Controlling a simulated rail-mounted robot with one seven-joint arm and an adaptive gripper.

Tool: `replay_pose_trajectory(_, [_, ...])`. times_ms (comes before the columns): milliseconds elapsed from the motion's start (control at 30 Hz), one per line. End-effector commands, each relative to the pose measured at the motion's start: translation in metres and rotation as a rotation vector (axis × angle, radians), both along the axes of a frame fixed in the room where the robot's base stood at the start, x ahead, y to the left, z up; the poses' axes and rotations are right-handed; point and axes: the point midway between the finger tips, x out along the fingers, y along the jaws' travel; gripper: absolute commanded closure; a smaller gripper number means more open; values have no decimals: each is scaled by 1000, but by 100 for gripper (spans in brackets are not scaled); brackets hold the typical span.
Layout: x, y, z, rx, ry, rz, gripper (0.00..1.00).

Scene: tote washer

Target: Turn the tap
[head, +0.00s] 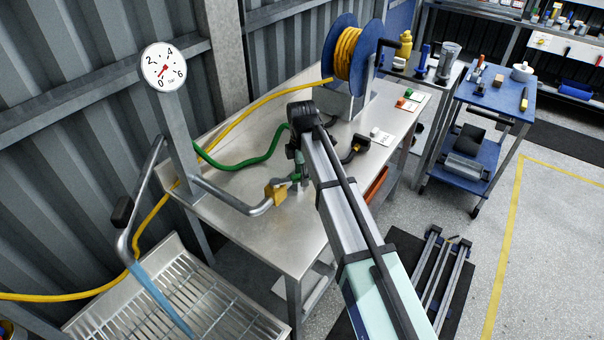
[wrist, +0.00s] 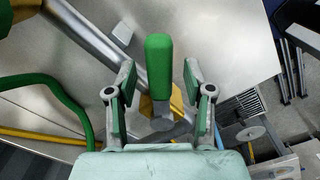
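The tap's green handle (wrist: 159,70) stands up in the middle of the wrist view, with a grey stem at its lower end and yellow metal (wrist: 177,104) behind it. My gripper (wrist: 160,88) is open, with one finger on each side of the handle. Gaps show between both fingers and the handle. In the head view my gripper (head: 297,170) is over the steel bench, close to a brass-yellow fitting (head: 275,193) on the end of a grey pipe. My arm and gripper mostly hide the handle there.
The steel bench (head: 255,230) carries a green hose (head: 245,163) and a blue reel (head: 337,45) with yellow hose. A pale blue strip (head: 160,297) crosses the slatted tray (head: 205,285). A blue cart (head: 500,92) stands right.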

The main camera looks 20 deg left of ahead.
Motion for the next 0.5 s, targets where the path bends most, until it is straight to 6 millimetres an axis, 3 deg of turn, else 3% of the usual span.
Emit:
replay_pose_trajectory(267, [1, 1, 15, 2, -3, 0, 48])
replay_pose_trajectory(500, [1, 1, 58, 2, -3, 0, 48])
